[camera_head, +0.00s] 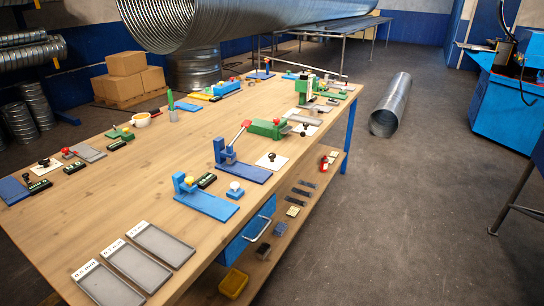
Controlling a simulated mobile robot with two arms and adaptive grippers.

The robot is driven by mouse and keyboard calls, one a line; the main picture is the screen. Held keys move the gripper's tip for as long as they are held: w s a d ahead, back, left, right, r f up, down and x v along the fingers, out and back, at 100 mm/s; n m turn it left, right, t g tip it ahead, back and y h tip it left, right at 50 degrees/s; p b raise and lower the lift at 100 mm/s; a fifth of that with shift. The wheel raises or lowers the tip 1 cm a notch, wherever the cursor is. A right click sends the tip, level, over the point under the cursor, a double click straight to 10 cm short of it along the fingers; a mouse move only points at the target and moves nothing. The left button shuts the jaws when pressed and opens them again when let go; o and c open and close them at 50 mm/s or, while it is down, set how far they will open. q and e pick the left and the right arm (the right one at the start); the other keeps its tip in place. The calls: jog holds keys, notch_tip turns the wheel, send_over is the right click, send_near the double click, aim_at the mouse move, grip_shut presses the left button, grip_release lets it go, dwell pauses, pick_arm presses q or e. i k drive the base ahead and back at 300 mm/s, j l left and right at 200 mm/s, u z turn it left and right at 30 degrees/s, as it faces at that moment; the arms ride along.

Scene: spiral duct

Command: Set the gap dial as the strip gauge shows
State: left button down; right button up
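Neither of my grippers is in view. Several small devices stand on the long wooden workbench (150,205), and I cannot tell for sure which is the gap dial or the strip gauge. A white plate with a black knob (271,160) lies near the right edge; a similar plate with a black knob (46,165) is at the far left. A black box with light markings (207,181) sits by a blue fixture with a yellow knob (205,200). Another black box (39,186) is at the left edge. Their readings are too small to make out.
Grey trays with labels such as "0.5 mm" (107,287) lie at the bench's near end. A blue fixture with a red-handled lever (240,165) stands mid-bench. A blue drawer (247,232) and lower shelf are below.

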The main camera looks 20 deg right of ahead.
aim_at(271, 155)
jog(key=i+l+u, duration=0.3)
jog(key=i+l, duration=0.45)
jog(key=l, duration=0.1)
